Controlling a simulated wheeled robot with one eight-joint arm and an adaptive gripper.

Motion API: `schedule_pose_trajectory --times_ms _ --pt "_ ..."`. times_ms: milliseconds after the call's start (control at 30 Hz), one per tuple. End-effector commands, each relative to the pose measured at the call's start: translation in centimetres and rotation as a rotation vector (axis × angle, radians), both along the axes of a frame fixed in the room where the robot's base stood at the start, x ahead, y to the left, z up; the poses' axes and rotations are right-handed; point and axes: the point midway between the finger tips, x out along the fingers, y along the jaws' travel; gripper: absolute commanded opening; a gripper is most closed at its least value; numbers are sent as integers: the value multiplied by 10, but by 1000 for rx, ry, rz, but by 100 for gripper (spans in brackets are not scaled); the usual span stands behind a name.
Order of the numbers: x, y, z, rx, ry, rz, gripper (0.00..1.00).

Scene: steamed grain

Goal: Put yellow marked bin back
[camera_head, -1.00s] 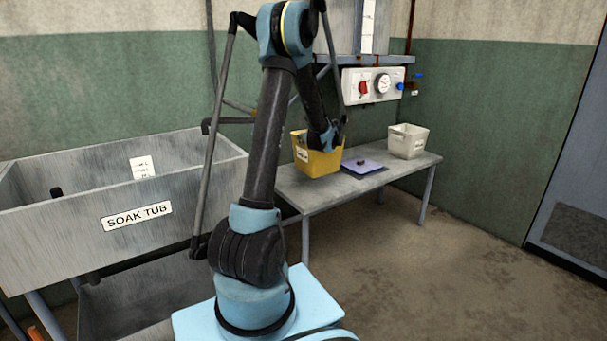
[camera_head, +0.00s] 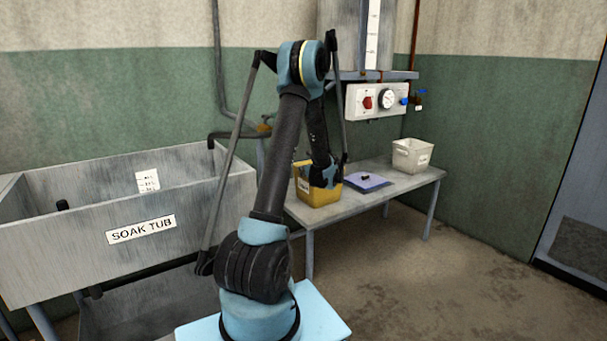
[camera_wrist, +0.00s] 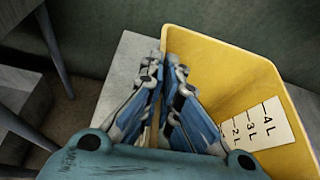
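The yellow bin (camera_head: 318,193) stands at the left end of the metal table, at or very near its top. It fills the right of the wrist view (camera_wrist: 225,75), where a white label with litre marks shows on its inner wall. My gripper (camera_head: 322,176) is at the bin's rim. In the wrist view its fingers (camera_wrist: 161,72) are close together with the bin's near wall between them, so it is shut on that wall. Whether the bin's base touches the table is hard to tell.
The metal table (camera_head: 345,205) also bears a blue-purple flat scale (camera_head: 369,182) right of the bin and a whitish bin (camera_head: 411,157) at the far right end. The soak tub (camera_head: 75,235) is at the left. A control panel (camera_head: 376,101) is on the wall above.

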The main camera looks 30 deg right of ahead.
Motion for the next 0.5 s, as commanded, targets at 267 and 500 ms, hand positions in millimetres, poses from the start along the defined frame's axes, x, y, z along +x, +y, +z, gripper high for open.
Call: schedule_pose_trajectory --times_ms 267,500 --pt "0 0 -1 0 0 0 25" --pt "0 0 -1 0 0 0 25"
